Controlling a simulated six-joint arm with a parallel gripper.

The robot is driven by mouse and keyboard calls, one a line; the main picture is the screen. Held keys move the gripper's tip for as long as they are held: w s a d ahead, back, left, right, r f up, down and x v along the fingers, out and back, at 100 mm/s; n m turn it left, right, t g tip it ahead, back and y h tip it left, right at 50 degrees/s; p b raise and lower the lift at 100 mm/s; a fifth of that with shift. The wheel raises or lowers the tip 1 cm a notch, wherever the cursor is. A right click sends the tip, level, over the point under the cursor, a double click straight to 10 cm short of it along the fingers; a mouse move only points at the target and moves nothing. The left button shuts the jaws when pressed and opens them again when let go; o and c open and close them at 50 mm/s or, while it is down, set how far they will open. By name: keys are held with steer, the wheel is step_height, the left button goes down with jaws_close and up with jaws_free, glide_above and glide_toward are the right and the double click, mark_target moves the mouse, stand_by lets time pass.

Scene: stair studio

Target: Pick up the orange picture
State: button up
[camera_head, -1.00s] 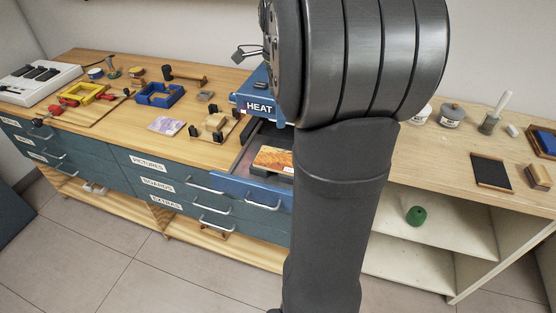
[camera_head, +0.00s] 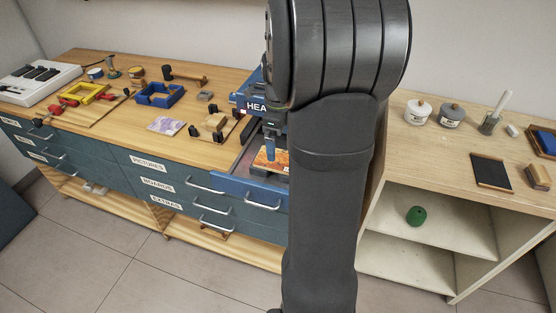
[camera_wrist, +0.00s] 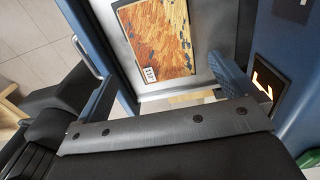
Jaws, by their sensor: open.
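The orange picture (camera_wrist: 158,38) lies flat on the grey plate (camera_wrist: 222,32) of the blue heat press in the wrist view. It has an orange and dark streaked pattern and a small white label at one corner. In the head view, part of the orange picture (camera_head: 262,161) shows beside my arm. My gripper (camera_wrist: 163,78) is open and empty, with its blue fingers apart at either side near the picture's labelled end.
The press's blue top marked HEAT (camera_head: 250,105) stands behind the picture. A purple picture (camera_head: 166,126), a blue frame (camera_head: 160,95) and a wooden jig (camera_head: 215,126) lie on the bench to the left. A side shelf (camera_head: 440,150) with jars is at right.

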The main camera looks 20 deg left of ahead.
steer(key=shift+w+a+f, duration=0.1)
steer(key=shift+f, duration=1.45)
steer(key=shift+w+a+f, duration=0.1)
steer(key=shift+f, duration=1.45)
steer(key=shift+c, duration=0.4)
steer(key=c, duration=0.9)
steer(key=shift+r, duration=0.1)
steer(key=shift+c, duration=0.2)
